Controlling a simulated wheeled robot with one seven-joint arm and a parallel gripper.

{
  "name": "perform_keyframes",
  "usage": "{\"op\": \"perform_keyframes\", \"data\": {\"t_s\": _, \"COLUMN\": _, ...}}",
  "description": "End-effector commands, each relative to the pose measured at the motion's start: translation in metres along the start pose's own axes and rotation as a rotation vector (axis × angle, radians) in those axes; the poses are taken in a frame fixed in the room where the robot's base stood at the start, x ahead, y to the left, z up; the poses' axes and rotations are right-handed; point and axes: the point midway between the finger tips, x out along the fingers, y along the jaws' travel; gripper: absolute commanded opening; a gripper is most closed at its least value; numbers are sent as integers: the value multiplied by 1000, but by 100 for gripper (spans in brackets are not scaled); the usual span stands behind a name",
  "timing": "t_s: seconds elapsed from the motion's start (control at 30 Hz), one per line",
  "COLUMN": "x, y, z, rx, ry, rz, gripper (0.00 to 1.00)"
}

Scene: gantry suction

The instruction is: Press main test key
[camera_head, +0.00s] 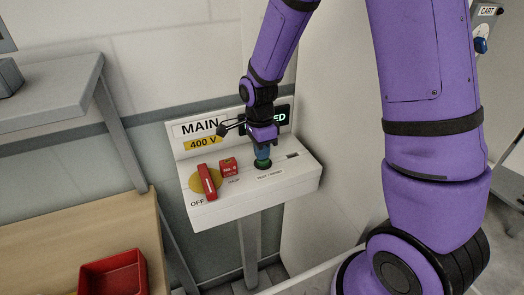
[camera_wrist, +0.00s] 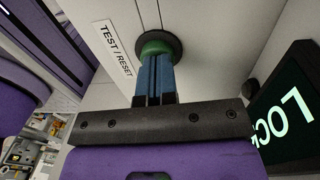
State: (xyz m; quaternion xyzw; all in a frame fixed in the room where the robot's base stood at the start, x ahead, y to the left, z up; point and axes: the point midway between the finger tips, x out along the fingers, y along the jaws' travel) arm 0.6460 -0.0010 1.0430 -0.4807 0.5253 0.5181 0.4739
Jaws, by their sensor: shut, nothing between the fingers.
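The test key is a green round button (camera_wrist: 157,47) in a dark collar, beside a label reading TEST / RESET. It also shows on the sloped white panel in the head view (camera_head: 262,164). My gripper (camera_wrist: 154,66) is shut and empty, its blue fingertips against or just short of the green button; I cannot tell whether the button is pressed in. In the head view my gripper (camera_head: 263,156) comes down on the button from above and hides part of it. The panel (camera_head: 240,195) carries the words MAIN and 400 V.
A red lever handle (camera_head: 207,182) on a yellow disc points near OFF, with a small red block (camera_head: 229,168) beside it. A dark display (camera_wrist: 290,110) with lit letters stands behind my gripper. A bench with a red bin (camera_head: 112,274) is at left.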

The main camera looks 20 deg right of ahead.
Motion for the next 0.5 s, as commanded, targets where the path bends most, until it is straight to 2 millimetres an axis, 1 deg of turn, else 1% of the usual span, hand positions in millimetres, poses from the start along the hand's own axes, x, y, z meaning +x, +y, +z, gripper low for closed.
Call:
{"op": "perform_keyframes", "data": {"t_s": 0.13, "x": 2, "y": 0, "z": 0, "rx": 0, "ry": 0, "rz": 1, "gripper": 0}}
{"op": "perform_keyframes", "data": {"t_s": 0.33, "x": 20, "y": 0, "z": 1, "rx": -1, "ry": 0, "rz": 3, "gripper": 0}}
{"op": "perform_keyframes", "data": {"t_s": 0.5, "x": 25, "y": 1, "z": 0, "rx": 0, "ry": 1, "rz": 7, "gripper": 0}}
